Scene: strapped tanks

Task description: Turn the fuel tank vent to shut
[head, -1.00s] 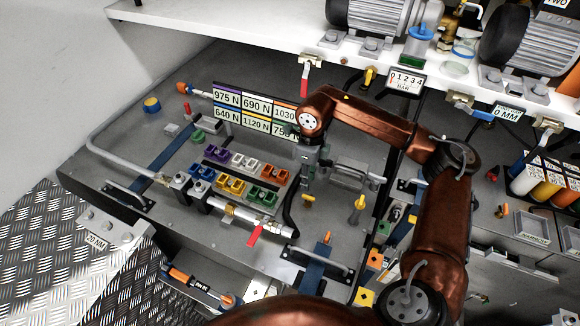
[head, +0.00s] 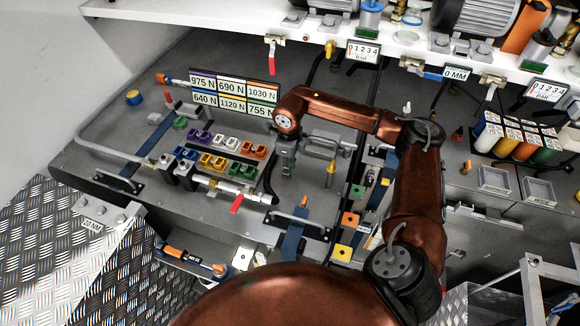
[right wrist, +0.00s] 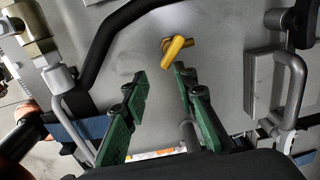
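A small yellow lever (right wrist: 178,46) on the grey tank top lies just beyond my right fingertips in the right wrist view, apart from them. It appears to be the yellow lever (head: 331,173) to the right of my right gripper in the head view. No readable label marks it as the fuel tank vent. My right gripper (right wrist: 160,78) is open and empty, its green-padded fingers spread. In the head view the right gripper (head: 286,168) hangs above the tank top; its fingertips are hard to make out there. My left gripper is not in view.
A black hose (right wrist: 97,55) curves left of the fingers, and a grey handle (right wrist: 292,85) stands at right. A pipe with a red lever (head: 236,204), a blue strap (head: 293,240) and coloured connector blocks (head: 213,160) surround the gripper. A white shelf (head: 230,22) overhangs behind.

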